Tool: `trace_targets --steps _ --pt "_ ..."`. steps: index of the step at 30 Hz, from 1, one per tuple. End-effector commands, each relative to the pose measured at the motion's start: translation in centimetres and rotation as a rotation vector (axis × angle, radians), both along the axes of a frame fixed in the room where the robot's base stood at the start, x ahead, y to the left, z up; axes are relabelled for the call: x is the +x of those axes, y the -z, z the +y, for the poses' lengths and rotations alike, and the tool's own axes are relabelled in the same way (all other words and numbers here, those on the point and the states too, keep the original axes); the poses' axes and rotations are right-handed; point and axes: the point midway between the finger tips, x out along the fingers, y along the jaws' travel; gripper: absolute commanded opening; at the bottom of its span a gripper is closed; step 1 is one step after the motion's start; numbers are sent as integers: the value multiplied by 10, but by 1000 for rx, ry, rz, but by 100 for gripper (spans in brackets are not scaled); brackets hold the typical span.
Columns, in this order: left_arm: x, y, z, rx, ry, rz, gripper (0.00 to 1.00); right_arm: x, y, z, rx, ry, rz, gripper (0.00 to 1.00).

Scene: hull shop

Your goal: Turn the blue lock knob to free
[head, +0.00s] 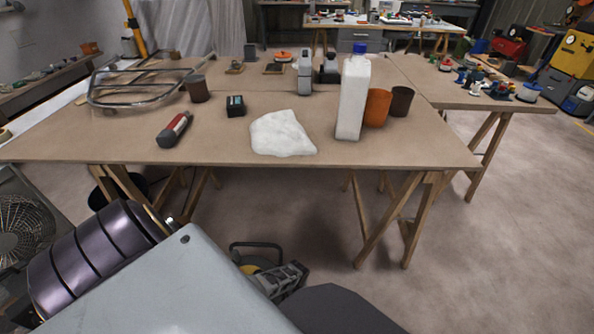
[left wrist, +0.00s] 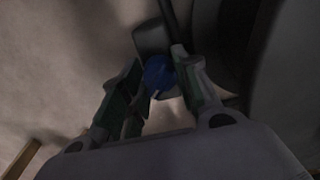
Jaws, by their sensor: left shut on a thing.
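The blue lock knob (left wrist: 158,74) shows in the left wrist view, with a small pale mark near its lower edge. It sits at the end of a dark grey housing (left wrist: 151,38). My left gripper (left wrist: 161,79) is shut on the knob, one finger on each side of it. The view is dark, so the knob's exact angle is hard to read. In the head view I cannot make out the knob or the left fingers. My right gripper is not in view.
A brown workbench (head: 225,143) holds a white bottle (head: 352,100), an orange cup (head: 376,108), a white crumpled item (head: 281,134) and a red-and-grey tool (head: 173,130). A machine with a black handle (head: 257,246) is on the floor below. A fan grille (head: 18,232) is at left.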

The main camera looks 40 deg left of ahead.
Motion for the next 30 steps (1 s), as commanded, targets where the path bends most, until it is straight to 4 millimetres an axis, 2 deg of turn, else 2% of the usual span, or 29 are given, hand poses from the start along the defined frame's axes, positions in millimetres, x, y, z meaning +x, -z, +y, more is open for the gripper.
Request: trace_targets --steps 6,7,12,30 --pt "-1 1 -1 -2 -2 1 7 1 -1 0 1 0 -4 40" --pt "-1 1 -1 -2 -2 1 32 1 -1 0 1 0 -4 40" --pt "0 0 -1 -1 -1 2 54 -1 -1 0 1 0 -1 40" --pt "1 -3 0 -1 0 -1 54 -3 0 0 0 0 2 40"
